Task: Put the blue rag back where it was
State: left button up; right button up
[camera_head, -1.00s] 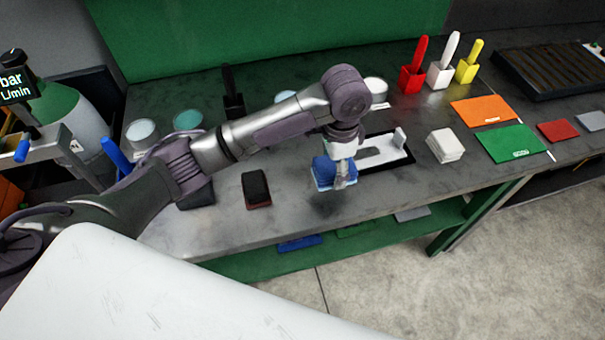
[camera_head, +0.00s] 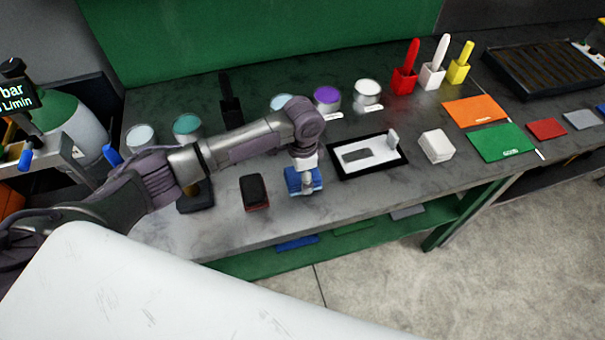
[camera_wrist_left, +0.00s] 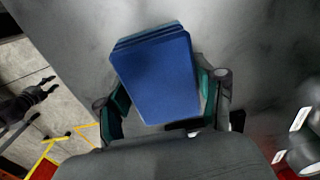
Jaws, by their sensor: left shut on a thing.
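The blue rag (camera_head: 303,180) is a folded, layered block in my left gripper (camera_head: 306,186), over the grey bench between a dark red-edged block and a white tray. In the left wrist view the rag (camera_wrist_left: 158,75) sits between the two fingers of the gripper (camera_wrist_left: 165,100), which are shut on its sides. The rag looks low over the bench top; I cannot tell whether it touches it.
The dark block (camera_head: 255,191) lies left of the rag. The black-rimmed white tray (camera_head: 340,173) is close on the right, then a stack of white rags (camera_head: 436,146). Several round tins, including a purple one (camera_head: 327,97), stand behind. The bench front edge is near.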

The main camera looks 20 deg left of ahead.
pick_arm(q)
jog(key=o, duration=1)
jog(key=shift+f, duration=0.1)
notch_tip(320, 180, up, 12)
jog(key=shift+r+b, duration=0.15)
jog(key=shift+b, duration=0.75)
